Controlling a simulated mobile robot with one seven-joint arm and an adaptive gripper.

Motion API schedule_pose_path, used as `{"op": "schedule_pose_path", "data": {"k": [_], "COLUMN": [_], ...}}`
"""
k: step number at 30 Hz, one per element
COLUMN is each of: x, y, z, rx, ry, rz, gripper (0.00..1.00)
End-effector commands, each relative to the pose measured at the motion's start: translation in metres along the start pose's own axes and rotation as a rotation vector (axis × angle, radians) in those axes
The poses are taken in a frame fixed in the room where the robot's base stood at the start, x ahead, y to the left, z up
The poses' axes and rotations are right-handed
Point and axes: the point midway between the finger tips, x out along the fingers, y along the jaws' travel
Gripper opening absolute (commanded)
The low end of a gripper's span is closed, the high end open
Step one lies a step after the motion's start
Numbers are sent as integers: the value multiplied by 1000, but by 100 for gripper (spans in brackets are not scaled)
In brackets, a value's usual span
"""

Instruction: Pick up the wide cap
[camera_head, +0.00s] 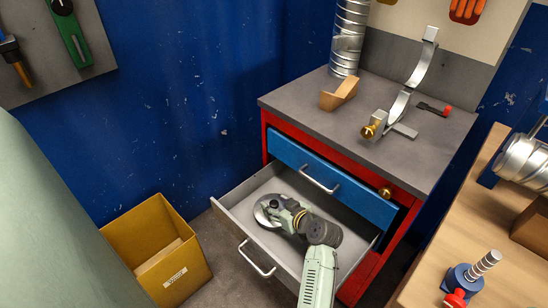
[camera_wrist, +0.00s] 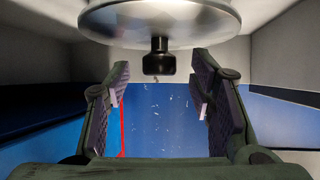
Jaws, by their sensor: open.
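The wide cap (camera_wrist: 160,22) is a round, shiny metal disc with a black knob (camera_wrist: 158,60) at its middle. It fills the top of the wrist view. In the head view the wide cap (camera_head: 262,212) lies in the open lower drawer (camera_head: 232,207), partly hidden by my gripper (camera_head: 281,210). In the wrist view my gripper (camera_wrist: 160,82) is open, its two fingers apart. The knob appears in the gap between the fingertips, with space on both sides. Neither finger visibly touches it.
The drawer walls surround my gripper. A blue upper drawer (camera_head: 330,180) stands slightly out above it. The cabinet top (camera_head: 420,160) bears a wooden block (camera_head: 339,94) and a curved metal strap (camera_head: 401,103). A yellow box (camera_head: 150,225) stands left; a wooden bench (camera_head: 490,235) is right.

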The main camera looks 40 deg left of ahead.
Motion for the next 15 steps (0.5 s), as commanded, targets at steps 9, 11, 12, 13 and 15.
{"op": "schedule_pose_path", "data": {"k": [9,11,12,13,15], "x": [4,4,4,4,4], "y": [0,0,0,0,0], "z": [0,0,0,0,0], "rx": [-1,-1,-1,-1,-1], "ry": [0,0,0,0,0], "rz": [1,1,1,1,1], "gripper": [47,43,41,39,34]}}
